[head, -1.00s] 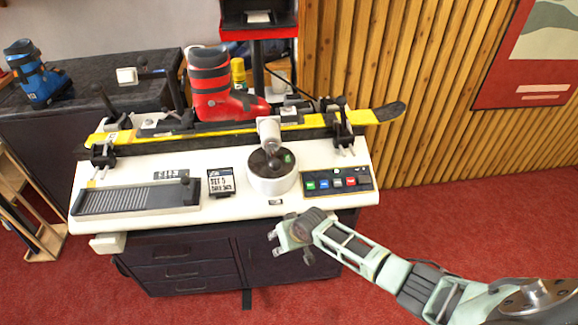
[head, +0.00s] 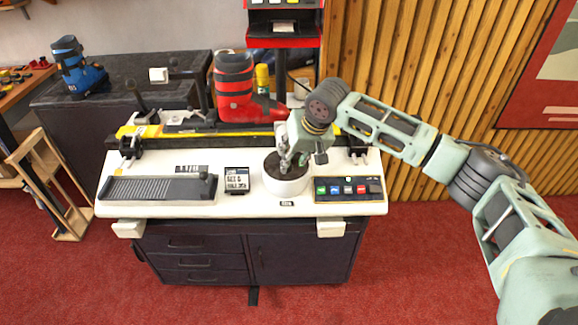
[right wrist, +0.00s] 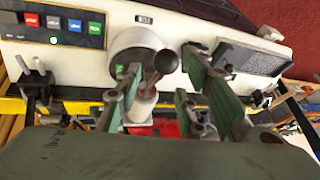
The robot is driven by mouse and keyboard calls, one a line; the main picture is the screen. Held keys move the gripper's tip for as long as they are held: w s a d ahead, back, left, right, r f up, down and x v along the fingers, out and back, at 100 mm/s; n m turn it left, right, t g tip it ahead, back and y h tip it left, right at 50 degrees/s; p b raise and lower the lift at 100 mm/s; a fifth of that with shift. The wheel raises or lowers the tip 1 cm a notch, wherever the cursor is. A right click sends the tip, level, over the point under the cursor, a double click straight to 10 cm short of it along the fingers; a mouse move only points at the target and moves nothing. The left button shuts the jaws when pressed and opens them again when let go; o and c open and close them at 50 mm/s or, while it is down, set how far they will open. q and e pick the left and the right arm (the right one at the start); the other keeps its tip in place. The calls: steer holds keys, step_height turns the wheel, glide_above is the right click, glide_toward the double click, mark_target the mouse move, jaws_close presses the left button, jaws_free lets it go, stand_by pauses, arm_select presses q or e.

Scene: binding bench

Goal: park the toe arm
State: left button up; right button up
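On the white bench top (head: 150,207) stands a round white-rimmed turret with a dark top (head: 287,185). A lever with a dark ball knob (right wrist: 166,62) and a white cylinder (right wrist: 142,105) shows there in the right wrist view; I take it to be the toe arm. In the head view my gripper mostly hides it. My right gripper (head: 293,160) is above the turret, pointing down. In the right wrist view its fingers (right wrist: 163,72) are apart, one on each side of the knob; I cannot tell whether they touch it. My left gripper is not in view.
A yellow ski (head: 255,133) lies along the bench's back with a red boot (head: 235,90) on it. A button panel (head: 348,188) is right of the turret, a small display (head: 236,180) left of it. A black ribbed pad (head: 160,188) lies further left.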

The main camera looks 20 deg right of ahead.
steer(key=p+x, duration=0.1)
steer(key=x, duration=0.5)
steer(key=shift+f, duration=0.15)
steer(key=c, duration=0.9)
jaws_close()
steer(key=shift+w, duration=0.1)
